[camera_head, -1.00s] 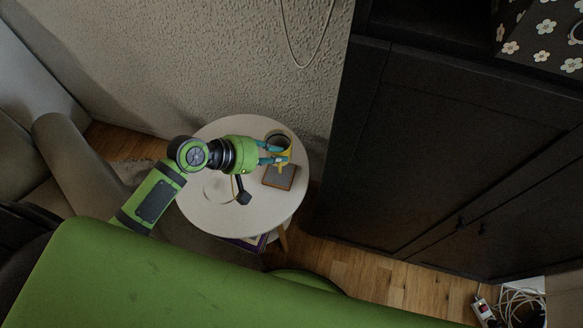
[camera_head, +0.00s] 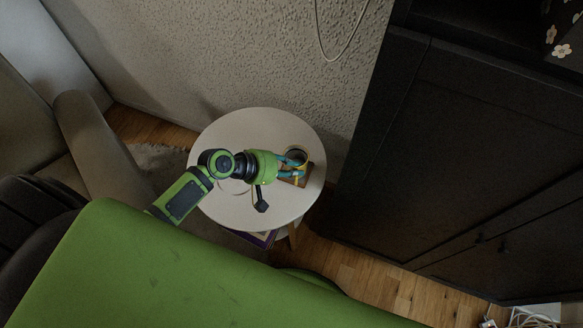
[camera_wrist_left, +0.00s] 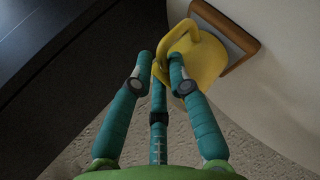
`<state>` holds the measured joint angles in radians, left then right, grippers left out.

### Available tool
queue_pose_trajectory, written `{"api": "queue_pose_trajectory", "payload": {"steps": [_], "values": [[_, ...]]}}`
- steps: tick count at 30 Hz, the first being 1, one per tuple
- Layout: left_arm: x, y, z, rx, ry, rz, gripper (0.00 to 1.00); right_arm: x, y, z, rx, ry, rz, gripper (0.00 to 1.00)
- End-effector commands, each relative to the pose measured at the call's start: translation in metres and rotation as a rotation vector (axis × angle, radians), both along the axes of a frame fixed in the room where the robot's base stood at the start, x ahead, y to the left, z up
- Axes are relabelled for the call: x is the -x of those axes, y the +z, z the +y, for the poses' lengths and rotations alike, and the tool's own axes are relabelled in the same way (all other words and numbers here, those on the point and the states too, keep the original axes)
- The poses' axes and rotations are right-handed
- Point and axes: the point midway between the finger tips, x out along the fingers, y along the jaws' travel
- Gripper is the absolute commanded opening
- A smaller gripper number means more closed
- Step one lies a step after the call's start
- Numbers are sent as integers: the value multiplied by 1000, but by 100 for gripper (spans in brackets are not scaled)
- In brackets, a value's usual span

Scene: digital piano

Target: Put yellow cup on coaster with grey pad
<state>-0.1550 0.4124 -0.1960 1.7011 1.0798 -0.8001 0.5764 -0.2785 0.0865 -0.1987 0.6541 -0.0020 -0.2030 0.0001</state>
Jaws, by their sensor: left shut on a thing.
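The yellow cup (camera_head: 298,155) is upright with its dark opening facing up in the head view, over the far part of the coaster (camera_head: 302,181). My left gripper (camera_head: 296,167) reaches it from the left and is shut on the cup's handle side. In the left wrist view the cup (camera_wrist_left: 205,62) has its handle between the teal fingers (camera_wrist_left: 161,84). The coaster's brown wooden rim (camera_wrist_left: 246,42) shows right behind the cup. The pad is mostly hidden by cup and fingers, and I cannot tell whether the cup touches it. My right gripper is out of view.
The coaster lies near the right edge of a round white table (camera_head: 225,125). A dark cabinet (camera_head: 450,150) stands close on the right, and a textured wall (camera_head: 230,60) is behind. The left part of the tabletop is mostly clear around my arm.

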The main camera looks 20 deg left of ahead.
Motion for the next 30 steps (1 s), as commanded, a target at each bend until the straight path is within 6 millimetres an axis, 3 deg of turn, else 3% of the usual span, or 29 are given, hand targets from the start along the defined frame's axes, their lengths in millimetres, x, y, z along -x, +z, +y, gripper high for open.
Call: {"api": "queue_pose_trajectory", "payload": {"steps": [3, 4, 5, 6, 18, 30], "values": [[0, -3, 0, 1, 0, -1, 0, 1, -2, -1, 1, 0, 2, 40], [0, -3, 0, 0, -1, 0, 26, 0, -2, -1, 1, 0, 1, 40], [0, -2, 0, 0, 0, 0, 38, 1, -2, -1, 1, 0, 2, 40], [0, -2, 0, 0, 0, 0, 42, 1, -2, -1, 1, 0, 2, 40], [0, 2, 1, -1, -1, 0, 42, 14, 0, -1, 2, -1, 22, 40], [42, 49, 49, -5, -2, 2, 42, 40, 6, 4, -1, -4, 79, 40]]}}
